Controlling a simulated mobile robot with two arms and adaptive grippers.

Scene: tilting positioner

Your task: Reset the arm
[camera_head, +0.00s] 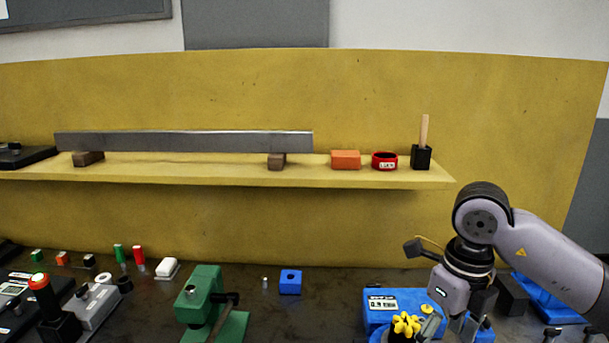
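My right arm comes in from the right, and its gripper (464,325) points down over the blue tilting positioner (380,305) at the lower right. A yellow lobed knob (405,325) on a dark part sits at the front of the positioner, just left of the gripper. The fingertips are small and near the bottom edge of the picture, so I cannot tell whether they are apart or touching anything. My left gripper is not in view.
A green clamp-like fixture (203,295) and a blue block with a hole (290,281) stand on the dark bench. A control box with a red button (38,281) is at left. A yellow shelf (220,173) holds a long metal bar (185,142). The bench between blue block and positioner is clear.

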